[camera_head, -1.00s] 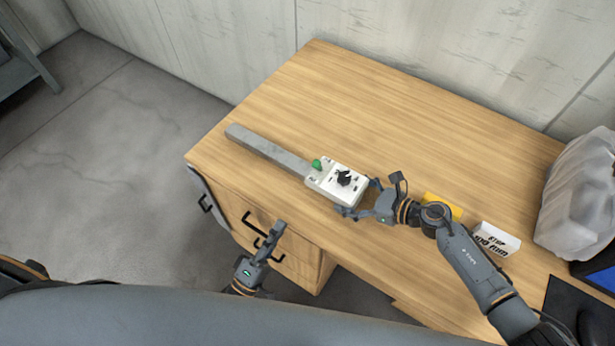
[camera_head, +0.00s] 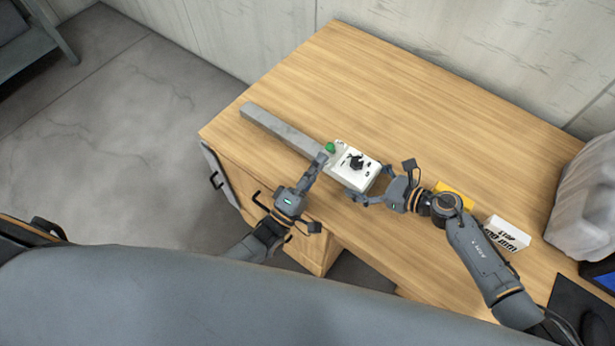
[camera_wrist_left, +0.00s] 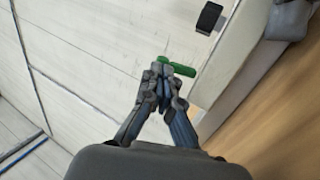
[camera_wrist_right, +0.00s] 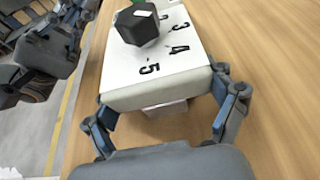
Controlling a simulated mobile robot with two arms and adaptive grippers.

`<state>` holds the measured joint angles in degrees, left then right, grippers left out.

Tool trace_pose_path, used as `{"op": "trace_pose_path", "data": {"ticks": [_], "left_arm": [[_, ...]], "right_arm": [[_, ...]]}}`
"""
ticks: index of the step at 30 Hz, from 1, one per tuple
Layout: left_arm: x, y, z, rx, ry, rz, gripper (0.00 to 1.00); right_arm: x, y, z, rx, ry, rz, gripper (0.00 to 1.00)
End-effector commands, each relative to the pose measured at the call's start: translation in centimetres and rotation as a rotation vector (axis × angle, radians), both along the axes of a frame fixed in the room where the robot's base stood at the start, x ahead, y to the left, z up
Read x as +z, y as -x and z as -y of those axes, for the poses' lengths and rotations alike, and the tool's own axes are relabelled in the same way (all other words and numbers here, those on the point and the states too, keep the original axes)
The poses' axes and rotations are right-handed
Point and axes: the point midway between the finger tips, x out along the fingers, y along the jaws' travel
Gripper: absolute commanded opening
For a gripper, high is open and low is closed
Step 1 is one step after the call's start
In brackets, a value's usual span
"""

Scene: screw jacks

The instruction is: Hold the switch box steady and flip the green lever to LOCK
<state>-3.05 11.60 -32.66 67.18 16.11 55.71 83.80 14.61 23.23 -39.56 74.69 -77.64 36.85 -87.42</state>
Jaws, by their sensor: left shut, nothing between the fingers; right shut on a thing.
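The white switch box (camera_head: 356,172) sits on the wooden desk, with a black knob on top and a green lever (camera_head: 330,147) at its far left corner. A grey bar runs from it to the left. My right gripper (camera_head: 372,186) is shut on the box's right end; the right wrist view shows a finger on each side of the box (camera_wrist_right: 165,85). My left gripper (camera_head: 325,158) is shut and empty, its fingertips close beside the lever. In the left wrist view the fingertips are just below the green lever (camera_wrist_left: 178,67); whether they touch it I cannot tell.
The grey bar (camera_head: 280,130) lies along the desk's left part. A yellow block (camera_head: 455,194) and a white lettered sign (camera_head: 506,234) stand to the right, near a translucent bag (camera_head: 585,205). The desk (camera_head: 430,130) behind the box is clear.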

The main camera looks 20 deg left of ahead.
Motion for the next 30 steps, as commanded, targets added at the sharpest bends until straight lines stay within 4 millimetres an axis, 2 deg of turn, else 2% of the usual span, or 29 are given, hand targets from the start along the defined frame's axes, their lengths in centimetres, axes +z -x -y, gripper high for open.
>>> {"op": "trace_pose_path", "data": {"ticks": [4,20,30], "left_arm": [[0.3,-0.6,0.2,0.0,0.0,0.0,0.0],[0.5,-0.7,0.3,0.001,-0.008,-0.02,0.0],[1.6,-1.4,0.5,0.004,-0.075,-0.183,0.0]], "right_arm": [[-0.1,0.1,0.0,0.001,0.001,-0.001,0.21],[-0.1,0.1,0.0,0.001,0.002,-0.001,0.21],[-0.1,0.1,0.0,0.001,0.002,-0.001,0.21]]}}
